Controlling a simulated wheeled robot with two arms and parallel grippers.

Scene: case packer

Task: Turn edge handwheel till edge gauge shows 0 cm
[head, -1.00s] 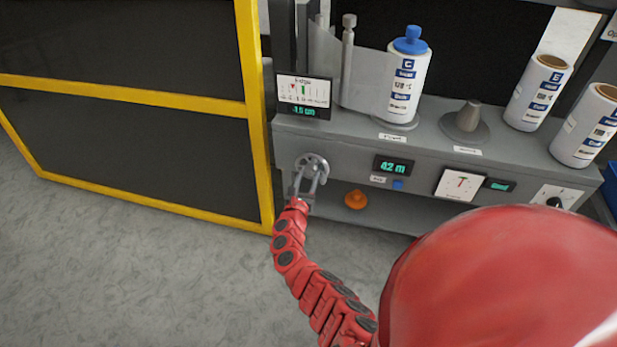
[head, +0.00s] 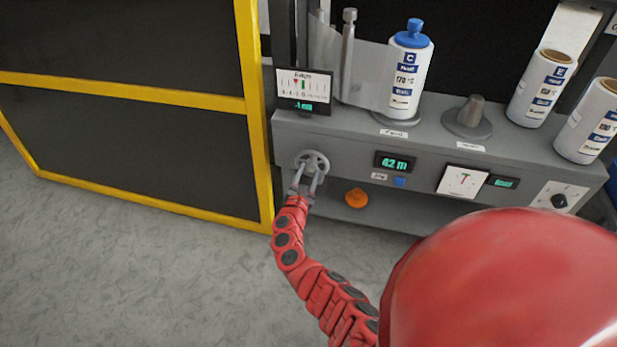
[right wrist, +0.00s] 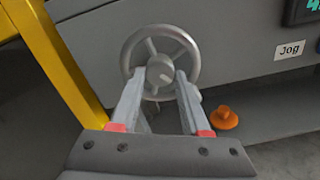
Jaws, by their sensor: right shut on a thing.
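The grey spoked edge handwheel (head: 314,160) sits on the left end of the machine's front panel. It also shows in the right wrist view (right wrist: 160,70). My right gripper (head: 305,181) is shut on the handwheel, with its two fingers at the hub in the right wrist view (right wrist: 166,86). The edge gauge (head: 303,92) stands above the wheel. Its red pointer is just left of a green mark, and its small green digits seem to read about -1 cm, too small to be sure. My left gripper is out of view.
An orange knob (head: 355,198) is below and right of the wheel. A 42 m display (head: 395,162) and a blue button (head: 399,182) are on the panel. A yellow-framed dark guard (head: 254,120) is close on the left. Film rolls stand on the ledge above.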

